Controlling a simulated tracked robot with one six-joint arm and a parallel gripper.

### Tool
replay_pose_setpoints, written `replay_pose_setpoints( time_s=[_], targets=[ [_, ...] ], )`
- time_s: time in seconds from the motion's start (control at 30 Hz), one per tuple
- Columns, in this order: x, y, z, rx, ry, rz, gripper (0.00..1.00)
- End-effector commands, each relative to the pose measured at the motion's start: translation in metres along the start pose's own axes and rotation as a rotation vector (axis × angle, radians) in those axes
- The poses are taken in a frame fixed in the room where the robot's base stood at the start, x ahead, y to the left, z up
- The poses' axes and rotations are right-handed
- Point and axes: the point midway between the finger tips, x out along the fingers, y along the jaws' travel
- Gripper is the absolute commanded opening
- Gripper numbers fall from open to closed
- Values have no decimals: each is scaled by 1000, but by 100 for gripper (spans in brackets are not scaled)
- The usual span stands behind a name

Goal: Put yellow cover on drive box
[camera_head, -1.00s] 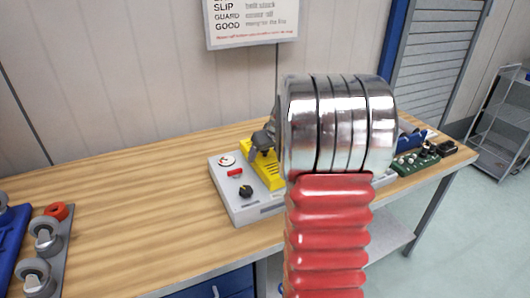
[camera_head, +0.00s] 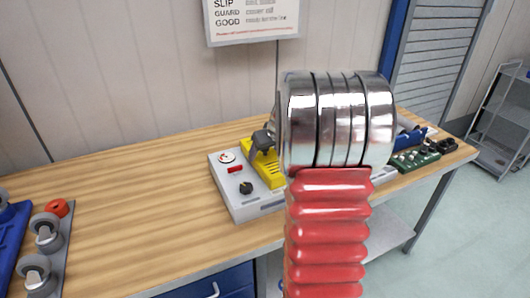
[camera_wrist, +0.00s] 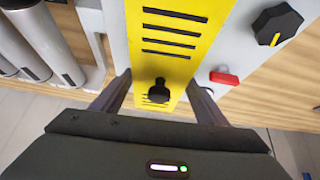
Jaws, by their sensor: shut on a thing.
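The yellow cover (camera_head: 267,172) sits over the grey drive box (camera_head: 249,206) on the bench, partly hidden behind my arm in the head view. In the wrist view the yellow cover (camera_wrist: 176,60) has dark slots and a black knob. My gripper (camera_wrist: 158,95) has its two fingers on either side of the cover's knob end and is shut on the cover. The box (camera_wrist: 225,40) shows beside the cover with a black dial and a red switch. Whether the cover rests fully on the box is hidden.
A tray of casters (camera_head: 45,235) stands at the left front. A green circuit board (camera_head: 415,158) and a blue item lie at the right end. Grey rollers (camera_wrist: 40,45) lie beside the box in the wrist view. The bench middle-left is clear.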

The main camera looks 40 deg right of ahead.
Motion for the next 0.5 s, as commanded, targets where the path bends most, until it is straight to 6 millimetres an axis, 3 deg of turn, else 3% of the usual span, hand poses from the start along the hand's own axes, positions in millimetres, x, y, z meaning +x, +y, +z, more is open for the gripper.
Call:
replay_pose_setpoints(
  time_s=[0.33, 0.37, 0.5],
  targets=[
    [2, 0, 1, 0, 1, 0, 26],
    [2, 0, 1, 0, 1, 0, 68],
    [2, 0, 1, 0, 1, 0, 78]
  ],
)
